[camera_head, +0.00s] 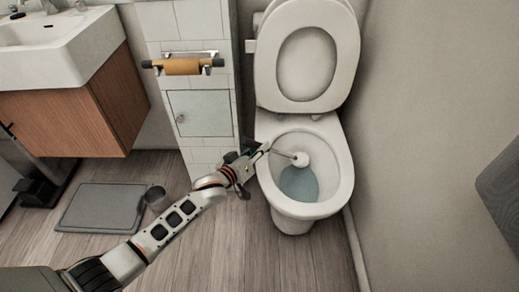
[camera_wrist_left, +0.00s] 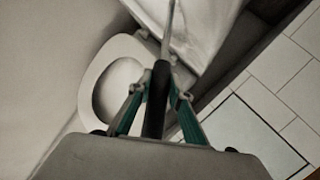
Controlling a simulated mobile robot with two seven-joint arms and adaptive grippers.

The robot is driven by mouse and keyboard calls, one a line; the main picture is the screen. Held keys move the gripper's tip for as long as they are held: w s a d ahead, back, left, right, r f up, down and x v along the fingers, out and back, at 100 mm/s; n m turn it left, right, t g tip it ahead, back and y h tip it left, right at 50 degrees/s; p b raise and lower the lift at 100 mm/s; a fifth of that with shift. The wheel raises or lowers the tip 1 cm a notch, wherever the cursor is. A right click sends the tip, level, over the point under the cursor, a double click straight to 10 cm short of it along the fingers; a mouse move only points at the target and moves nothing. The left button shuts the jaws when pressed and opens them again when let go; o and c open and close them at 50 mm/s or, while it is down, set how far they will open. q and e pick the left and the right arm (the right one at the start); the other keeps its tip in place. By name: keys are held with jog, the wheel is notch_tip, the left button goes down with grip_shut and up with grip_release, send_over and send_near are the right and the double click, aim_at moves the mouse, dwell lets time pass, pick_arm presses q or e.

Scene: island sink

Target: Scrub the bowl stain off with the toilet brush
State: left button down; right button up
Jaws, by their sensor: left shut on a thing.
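The toilet (camera_head: 340,170) stands at the right of centre in the head view with its lid (camera_head: 306,58) raised. My left gripper (camera_head: 262,150) is at the left edge of the bowl rim. It is shut on the toilet brush, whose thin handle reaches over the rim to a round white head (camera_head: 301,159) inside the bowl, above the bluish water (camera_head: 298,184). In the left wrist view the brush's dark grip (camera_wrist_left: 157,100) is between the fingers. I cannot make out a stain in the bowl. My right gripper is not in view.
A tiled partition (camera_head: 217,60) with a paper roll (camera_head: 182,66) stands left of the toilet. A white sink (camera_head: 60,48) on a wooden cabinet is at the far left. A grey mat (camera_head: 100,207) and small grey cup (camera_head: 156,196) lie on the floor. A wall is close at right.

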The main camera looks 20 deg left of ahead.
pick_arm(q)
jog(key=shift+f, duration=0.2)
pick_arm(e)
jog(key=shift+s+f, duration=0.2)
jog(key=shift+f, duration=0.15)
pick_arm(q)
jog(key=shift+w, duration=0.1)
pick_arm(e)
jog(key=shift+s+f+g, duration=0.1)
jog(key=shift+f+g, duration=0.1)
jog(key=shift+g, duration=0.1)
pick_arm(q)
jog(key=shift+w+d+f, duration=0.1)
jog(key=shift+d+f, duration=0.1)
jog(key=shift+d, duration=0.35)
jog(key=shift+d+f, duration=0.15)
jog(key=shift+d, duration=0.4)
jog(key=shift+s+a+r, duration=0.15)
jog(key=shift+s+a, duration=0.15)
jog(key=shift+a, duration=0.5)
jog(key=shift+w+d+r+p, duration=0.3)
jog(key=shift+w+d+r, duration=0.4)
jog(key=shift+w, duration=0.1)
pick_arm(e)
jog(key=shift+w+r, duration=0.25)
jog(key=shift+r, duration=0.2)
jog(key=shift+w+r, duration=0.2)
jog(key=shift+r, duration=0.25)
